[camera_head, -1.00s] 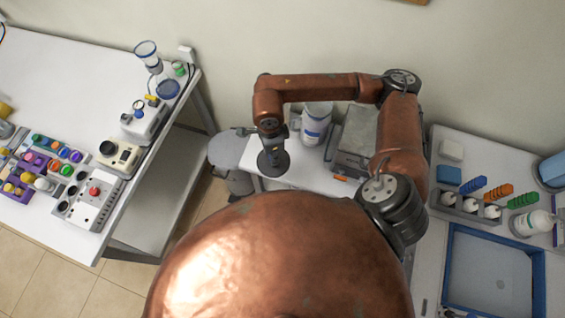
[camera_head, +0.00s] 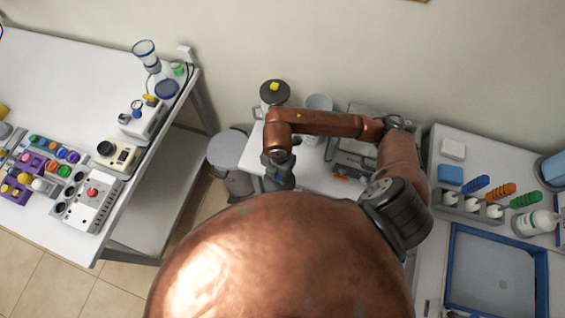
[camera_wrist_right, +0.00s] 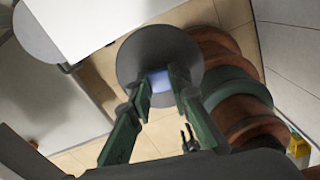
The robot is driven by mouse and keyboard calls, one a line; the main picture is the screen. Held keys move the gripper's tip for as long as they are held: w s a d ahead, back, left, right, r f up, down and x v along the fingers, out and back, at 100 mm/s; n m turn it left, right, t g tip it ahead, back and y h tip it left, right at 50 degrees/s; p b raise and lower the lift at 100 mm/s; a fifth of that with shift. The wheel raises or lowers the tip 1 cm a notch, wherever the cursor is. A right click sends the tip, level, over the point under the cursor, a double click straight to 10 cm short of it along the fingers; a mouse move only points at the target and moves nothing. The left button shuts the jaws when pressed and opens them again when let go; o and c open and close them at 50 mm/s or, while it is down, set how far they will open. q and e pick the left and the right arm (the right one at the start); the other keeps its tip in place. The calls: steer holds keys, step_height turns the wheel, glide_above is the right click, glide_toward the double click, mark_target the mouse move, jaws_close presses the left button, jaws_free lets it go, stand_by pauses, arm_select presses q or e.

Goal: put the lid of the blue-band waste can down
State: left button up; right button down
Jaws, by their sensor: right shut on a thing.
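The blue-band waste can (camera_head: 319,103) is a pale canister on the bench behind my right forearm. Its light round top shows no dark lid, and its lower part is mostly hidden by the arm. My right gripper (camera_head: 279,172) points down at the bench's left end, in front of and left of the can. In the right wrist view, the gripper (camera_wrist_right: 162,88) is shut on the light blue knob of a dark grey round lid (camera_wrist_right: 150,45). The lid is apart from the can and is hard to make out in the head view. My left gripper is not in view.
A similar can with a dark lid and yellow knob (camera_head: 274,91) stands left of the blue-band can. A grey box device (camera_head: 352,160) is to its right. A grey floor bin (camera_head: 228,150) stands between this bench and the left table (camera_head: 60,70).

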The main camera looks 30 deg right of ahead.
steer(key=shift+s+f+m, duration=0.15)
steer(key=shift+f+m, duration=0.1)
steer(key=shift+m, duration=0.65)
steer(key=shift+w+d+f, duration=0.15)
steer(key=shift+w+d, duration=0.05)
steer(key=w+d+f, duration=0.2)
steer(key=w+f, duration=0.1)
steer(key=w+d+f, duration=0.2)
steer(key=w+f, duration=0.1)
steer(key=w, duration=0.1)
steer(key=w+d+f, duration=0.3)
steer(key=shift+w+d, duration=0.1)
steer(key=shift+w, duration=0.1)
steer(key=shift+w+d+f, duration=0.2)
steer(key=shift+f, duration=0.05)
steer(key=shift+w+f+b, duration=0.1)
steer(key=shift+f+b, duration=0.3)
steer(key=shift+f, duration=1.2)
steer(key=shift+f, duration=0.15)
steer(key=c, duration=1.8)
jaws_free()
